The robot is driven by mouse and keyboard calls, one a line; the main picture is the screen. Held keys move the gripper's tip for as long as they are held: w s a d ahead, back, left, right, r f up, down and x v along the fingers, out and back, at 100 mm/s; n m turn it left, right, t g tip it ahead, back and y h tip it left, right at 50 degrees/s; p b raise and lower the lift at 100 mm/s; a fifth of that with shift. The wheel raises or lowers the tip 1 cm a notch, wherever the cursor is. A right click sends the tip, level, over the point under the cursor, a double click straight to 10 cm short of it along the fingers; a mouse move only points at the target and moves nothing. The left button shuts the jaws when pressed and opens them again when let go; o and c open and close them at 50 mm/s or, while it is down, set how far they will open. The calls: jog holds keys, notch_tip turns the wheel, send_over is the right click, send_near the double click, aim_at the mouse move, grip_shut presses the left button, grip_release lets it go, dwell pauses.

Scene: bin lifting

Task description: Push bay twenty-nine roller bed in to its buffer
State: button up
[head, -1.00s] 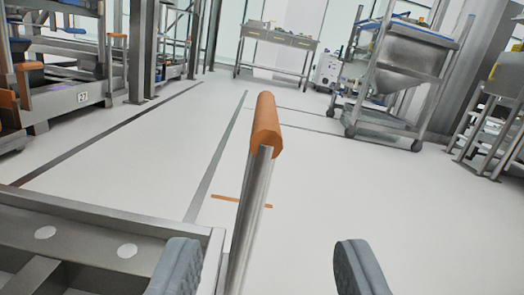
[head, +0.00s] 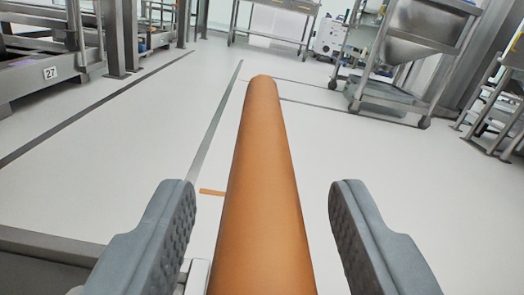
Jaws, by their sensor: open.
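A thick orange handle (head: 262,170) fills the middle of the head view and points away from me. My gripper (head: 263,188) is open, with one grey padded finger on each side of the handle. Clear gaps show between the handle and both fingers, so neither appears to touch it. Part of a grey metal frame (head: 50,245) shows at the lower left, mostly cut off. I cannot tell whether it is the bay twenty-nine roller bed; no number twenty-nine is visible. The buffer cannot be made out.
A metal rack with a "27" plate (head: 50,73) stands at the upper left. A wheeled steel hopper cart (head: 425,50) stands at the upper right, with steps (head: 495,110) beside it. A table (head: 275,12) is at the back. The white floor (head: 360,145) between is clear.

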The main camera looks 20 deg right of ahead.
jog(key=shift+w+d, duration=0.15)
jog(key=shift+w, duration=0.4)
grip_shut()
jog(key=w+a, duration=0.4)
jog(key=a, duration=1.2)
jog(key=w+a, duration=0.5)
jog(key=a, duration=1.1)
jog(key=w+a, duration=0.4)
jog(key=a, duration=1.2)
jog(key=shift+w, duration=0.35)
grip_release()
jog(key=v, duration=1.7)
jog(key=shift+s, duration=0.2)
